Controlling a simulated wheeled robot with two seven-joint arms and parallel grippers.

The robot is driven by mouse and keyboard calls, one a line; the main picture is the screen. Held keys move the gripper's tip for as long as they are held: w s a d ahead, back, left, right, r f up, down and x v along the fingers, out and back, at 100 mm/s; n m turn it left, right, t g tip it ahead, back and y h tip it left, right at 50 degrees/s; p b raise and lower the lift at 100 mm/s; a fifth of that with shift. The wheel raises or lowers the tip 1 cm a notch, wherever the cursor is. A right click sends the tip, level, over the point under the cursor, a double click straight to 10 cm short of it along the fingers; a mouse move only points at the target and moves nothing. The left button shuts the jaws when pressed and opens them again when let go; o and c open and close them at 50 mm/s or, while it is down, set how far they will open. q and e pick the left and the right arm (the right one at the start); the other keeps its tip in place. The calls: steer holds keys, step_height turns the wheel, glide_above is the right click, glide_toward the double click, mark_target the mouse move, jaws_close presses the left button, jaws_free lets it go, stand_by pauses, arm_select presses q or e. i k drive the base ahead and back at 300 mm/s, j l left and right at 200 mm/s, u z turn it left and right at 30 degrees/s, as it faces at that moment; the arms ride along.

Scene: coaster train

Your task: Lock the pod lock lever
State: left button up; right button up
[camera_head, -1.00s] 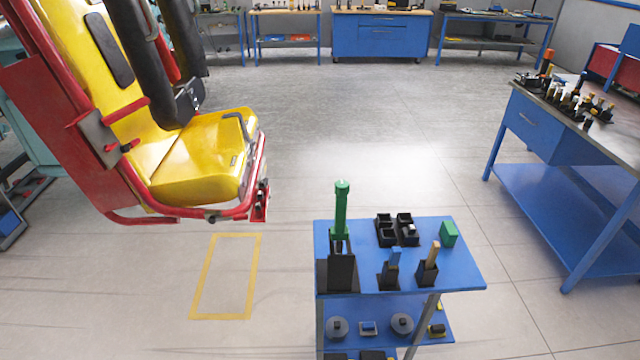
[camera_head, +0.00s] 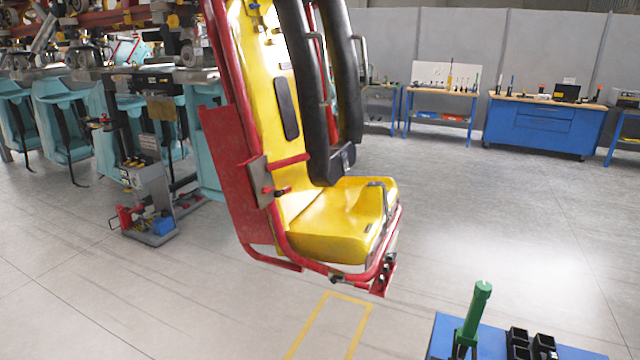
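The pod is a yellow seat (camera_head: 330,235) in a red tubular frame, hanging clear of the floor in the middle of the head view. Its black over-shoulder restraint (camera_head: 320,150) is in front of the backrest. A grey side plate (camera_head: 260,182) with a small red-and-black fitting is on the frame's near side. Another small dark and red fitting (camera_head: 384,272) is at the front lower corner. I cannot tell which part is the pod lock lever. Neither of my grippers is in view.
A blue tool cart (camera_head: 440,335) with a green-handled tool (camera_head: 474,315) stands at the bottom right. A grey wheeled unit (camera_head: 150,205) stands left of the pod. Teal seats (camera_head: 65,115) line the back left. A yellow floor outline (camera_head: 335,310) lies below the pod; surrounding floor is open.

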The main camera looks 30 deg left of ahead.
mark_target(277, 194)
steer(key=i+j+u, duration=0.1)
steer(key=j+u, duration=0.15)
steer(key=u, duration=0.2)
steer(key=i+j+u, duration=0.2)
steer(key=u, duration=0.25)
steer(key=i+j+u, duration=0.15)
steer(key=i+j, duration=0.35)
steer(key=i+j+u, duration=0.15)
steer(key=i+j, duration=0.25)
steer(key=i, duration=0.2)
